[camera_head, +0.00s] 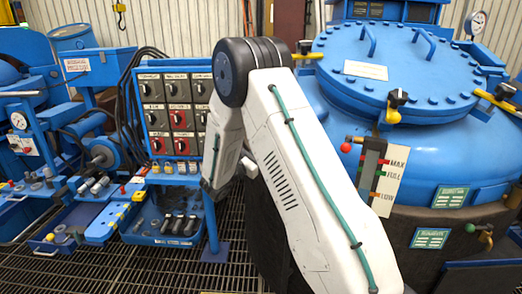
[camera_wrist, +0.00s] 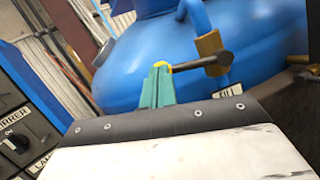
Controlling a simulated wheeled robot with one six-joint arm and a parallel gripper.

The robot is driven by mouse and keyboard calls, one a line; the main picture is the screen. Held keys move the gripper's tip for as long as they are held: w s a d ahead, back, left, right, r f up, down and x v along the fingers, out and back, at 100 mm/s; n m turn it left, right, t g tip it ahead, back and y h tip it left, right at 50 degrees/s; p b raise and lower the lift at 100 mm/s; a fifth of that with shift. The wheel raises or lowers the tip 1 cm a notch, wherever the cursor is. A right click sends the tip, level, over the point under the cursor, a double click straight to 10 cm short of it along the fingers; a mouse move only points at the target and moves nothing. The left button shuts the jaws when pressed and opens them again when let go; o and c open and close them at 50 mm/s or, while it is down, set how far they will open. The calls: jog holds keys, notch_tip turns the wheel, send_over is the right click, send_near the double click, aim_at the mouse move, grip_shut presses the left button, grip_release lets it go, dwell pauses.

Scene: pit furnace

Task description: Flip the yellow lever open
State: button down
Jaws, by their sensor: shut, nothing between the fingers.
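In the wrist view, my gripper (camera_wrist: 157,88) shows as two teal fingers shut together with nothing between them. Just beyond the fingertips is a small yellow tip (camera_wrist: 160,66), at one end of a dark bar (camera_wrist: 205,61). The bar runs right, past a dull yellow valve block (camera_wrist: 209,43) on a blue pipe, to a dark round end. I cannot tell whether the fingers touch the yellow tip. In the head view, my arm hides the gripper and this valve. Yellow levers with black knobs show on the tank lid's left edge (camera_head: 306,57), front (camera_head: 393,115) and right (camera_head: 497,100).
The blue tank (camera_head: 445,150) fills the right side, with a level gauge (camera_head: 372,170) at its front. A switch panel (camera_head: 172,112) stands left of my arm; its edge shows in the wrist view (camera_wrist: 18,140). A cluttered blue bench (camera_head: 105,225) is farther left.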

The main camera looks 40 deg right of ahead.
jog(key=shift+s+d, duration=0.2)
jog(key=shift+d, duration=0.25)
jog(key=shift+a, duration=0.1)
jog(key=f+v, duration=0.2)
jog(key=v, duration=1.1)
jog(key=shift+s+d+f, duration=0.25)
jog(key=shift+s+f, duration=0.1)
jog(key=shift+s, duration=0.05)
jog(key=shift+a, duration=0.1)
